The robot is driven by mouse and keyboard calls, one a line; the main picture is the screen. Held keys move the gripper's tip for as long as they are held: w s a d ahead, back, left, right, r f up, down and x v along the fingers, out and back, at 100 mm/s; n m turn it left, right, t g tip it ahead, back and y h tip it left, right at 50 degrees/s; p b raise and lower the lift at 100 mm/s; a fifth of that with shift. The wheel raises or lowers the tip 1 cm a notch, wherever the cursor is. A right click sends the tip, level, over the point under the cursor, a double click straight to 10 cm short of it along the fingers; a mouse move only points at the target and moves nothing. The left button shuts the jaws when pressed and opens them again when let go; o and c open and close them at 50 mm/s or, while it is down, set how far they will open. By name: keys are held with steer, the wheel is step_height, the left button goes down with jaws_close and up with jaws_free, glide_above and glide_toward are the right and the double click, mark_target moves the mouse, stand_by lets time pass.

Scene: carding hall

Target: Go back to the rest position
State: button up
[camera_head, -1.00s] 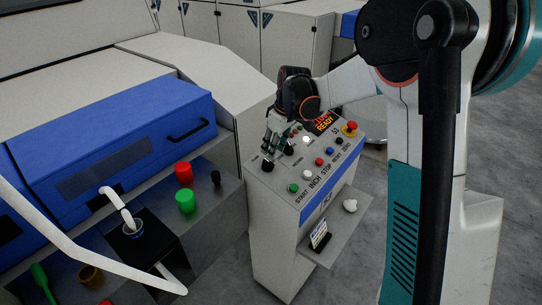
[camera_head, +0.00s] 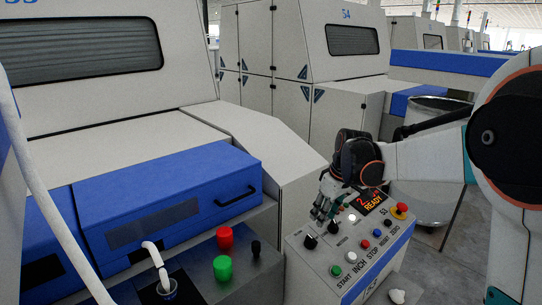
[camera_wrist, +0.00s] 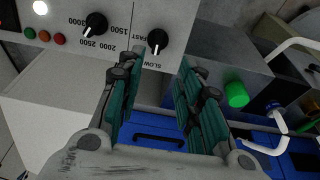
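My gripper (camera_head: 322,210) is over the left back part of the sloped control panel (camera_head: 352,268), close to two black knobs. In the wrist view my gripper (camera_wrist: 158,66) has its green-padded fingers apart with nothing between them. The knob marked SLOW and FAST (camera_wrist: 158,40) lies just past the fingertips. I cannot tell whether they touch it. A second black knob (camera_wrist: 95,22), with a scale of numbers, is to its left. The display (camera_head: 373,203) reads READY in orange; my gripper hides part of its top line.
The panel bears several coloured buttons and a red emergency stop (camera_head: 400,209). At left are a blue-covered machine (camera_head: 180,205), red (camera_head: 225,237) and green (camera_head: 222,268) cylinders, and a white tube (camera_head: 45,200). A grey can (camera_head: 440,115) stands behind my arm. Grey floor shows at right.

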steer(key=s+a+r+m+t, duration=0.1)
steer(key=s+r+m, duration=0.1)
steer(key=s+r, duration=0.55)
steer(key=s+f+m+t+h, duration=0.1)
steer(key=s+f+m+t, duration=0.2)
steer(key=s, duration=1.9)
steer(key=shift+s+a+m+t+h, duration=0.3)
steer(key=shift+s+a+m, duration=0.1)
steer(key=shift+m, duration=0.6)
